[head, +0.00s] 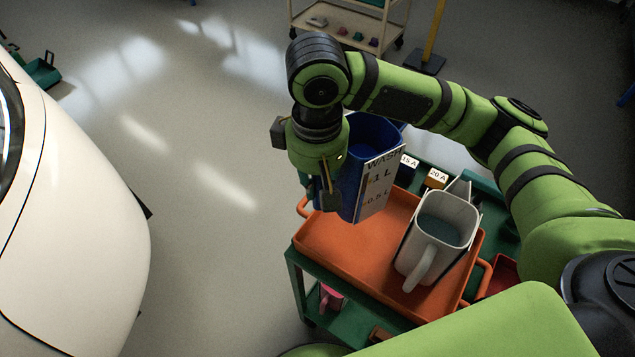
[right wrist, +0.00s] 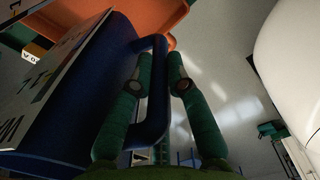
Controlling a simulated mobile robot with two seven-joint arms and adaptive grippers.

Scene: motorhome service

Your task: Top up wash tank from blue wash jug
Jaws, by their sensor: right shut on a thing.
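The blue wash jug (head: 375,140) has a white label reading WASH with 1 L and 0.5 L marks. It is upright or nearly so, at the far left end of the orange tray; I cannot tell if it touches the tray. My right gripper (head: 328,190) is at the jug's left side. In the right wrist view, its two green fingers (right wrist: 158,85) are shut on the handle of the blue jug (right wrist: 85,110). The wash tank's opening is not seen. My left gripper is not in view.
A white jug (head: 440,235) with grey liquid stands on the orange tray (head: 340,245) of a green cart (head: 310,280). Boxes marked 15 A (head: 408,163) and 20 A (head: 436,178) stand behind. The white motorhome (head: 75,200) is at left, with clear floor between.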

